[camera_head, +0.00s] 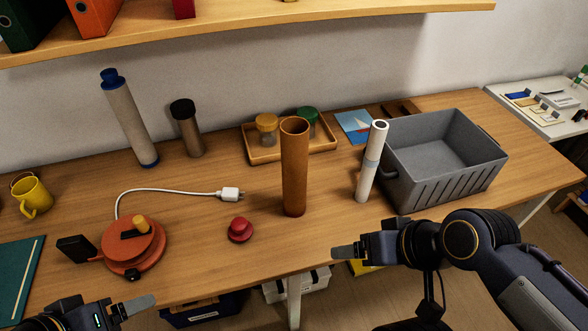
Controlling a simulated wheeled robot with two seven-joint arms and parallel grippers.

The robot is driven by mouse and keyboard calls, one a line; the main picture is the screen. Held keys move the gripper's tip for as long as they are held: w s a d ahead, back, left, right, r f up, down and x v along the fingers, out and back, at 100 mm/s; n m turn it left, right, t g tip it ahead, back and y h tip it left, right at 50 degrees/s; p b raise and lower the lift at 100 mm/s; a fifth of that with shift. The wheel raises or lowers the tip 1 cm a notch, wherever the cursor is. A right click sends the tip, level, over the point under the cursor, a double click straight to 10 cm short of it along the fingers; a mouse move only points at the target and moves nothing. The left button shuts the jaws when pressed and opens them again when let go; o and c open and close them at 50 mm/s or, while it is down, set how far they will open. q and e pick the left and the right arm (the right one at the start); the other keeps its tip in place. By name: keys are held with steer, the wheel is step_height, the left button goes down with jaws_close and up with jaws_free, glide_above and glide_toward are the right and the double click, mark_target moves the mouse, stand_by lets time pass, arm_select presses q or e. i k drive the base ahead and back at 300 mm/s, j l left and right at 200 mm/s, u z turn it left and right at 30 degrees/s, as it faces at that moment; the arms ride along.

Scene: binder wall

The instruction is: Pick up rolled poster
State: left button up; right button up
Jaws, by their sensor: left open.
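My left gripper (138,305) is at the bottom left, by the desk's front edge, open and far from the poster. Part of it is cut off by the picture's edge. My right gripper (346,252) is in front of the desk edge, below and nearer than the poster, not touching it. It is seen side-on, so its jaw gap does not show.
A brown open tube (294,170) stands left of the poster. The grey crate (440,188) is close on its right. A blue-capped tube (128,118), black-capped tube (187,128), jar tray (262,157), red reel (133,245) and red knob (240,230) are further left. A shelf (250,27) overhangs the back.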

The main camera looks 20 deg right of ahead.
mark_target(377, 134)
steer(key=l+z, duration=0.1)
steer(key=z, duration=0.25)
steer(key=k+l+z, duration=0.1)
steer(key=z, duration=0.2)
steer(key=l+z, duration=0.1)
steer(key=z, duration=0.25)
steer(key=i+l+u, duration=0.8)
steer(key=l+u, duration=0.2)
steer(key=l, duration=0.25)
